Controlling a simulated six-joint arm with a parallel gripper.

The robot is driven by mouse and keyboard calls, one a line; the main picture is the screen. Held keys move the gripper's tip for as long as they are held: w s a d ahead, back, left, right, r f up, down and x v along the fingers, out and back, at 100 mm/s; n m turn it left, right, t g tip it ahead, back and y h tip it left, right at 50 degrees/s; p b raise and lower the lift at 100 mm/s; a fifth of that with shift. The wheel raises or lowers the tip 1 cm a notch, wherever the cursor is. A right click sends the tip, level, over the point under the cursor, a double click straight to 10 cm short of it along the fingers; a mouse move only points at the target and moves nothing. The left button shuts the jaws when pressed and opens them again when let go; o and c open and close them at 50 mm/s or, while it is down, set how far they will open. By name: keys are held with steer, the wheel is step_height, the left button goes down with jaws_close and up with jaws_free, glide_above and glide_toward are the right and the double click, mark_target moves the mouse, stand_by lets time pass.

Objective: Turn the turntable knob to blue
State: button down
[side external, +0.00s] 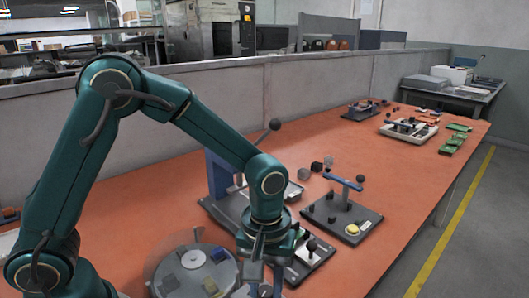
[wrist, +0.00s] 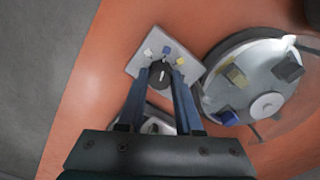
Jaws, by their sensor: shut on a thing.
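The black turntable knob (wrist: 159,77) sits on a pale square plate (wrist: 139,68) in the wrist view. The plate bears a white mark (wrist: 148,51), a blue mark (wrist: 167,49) and a yellow mark (wrist: 180,62). The knob's short white line points up the picture, roughly at the blue mark. My gripper (wrist: 161,70) is shut on the knob, one finger on each side. The turntable (wrist: 211,93) is a round grey disc beside the plate, carrying yellow, blue and dark blocks. In the side view the turntable (side external: 168,282) is at the lower middle, left of my gripper (side external: 256,284).
A clear curved cover (wrist: 292,117) stands at the turntable's edge. In the side view, a dark board with a blue lever (side external: 345,182) is to the right of my gripper. More devices (side external: 408,129) stand farther back. The orange table (side external: 400,190) has bare room between them.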

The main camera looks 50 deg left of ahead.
mark_target(266, 289)
steer(key=c, duration=0.6)
jaws_free()
steer(key=shift+r, duration=2.55)
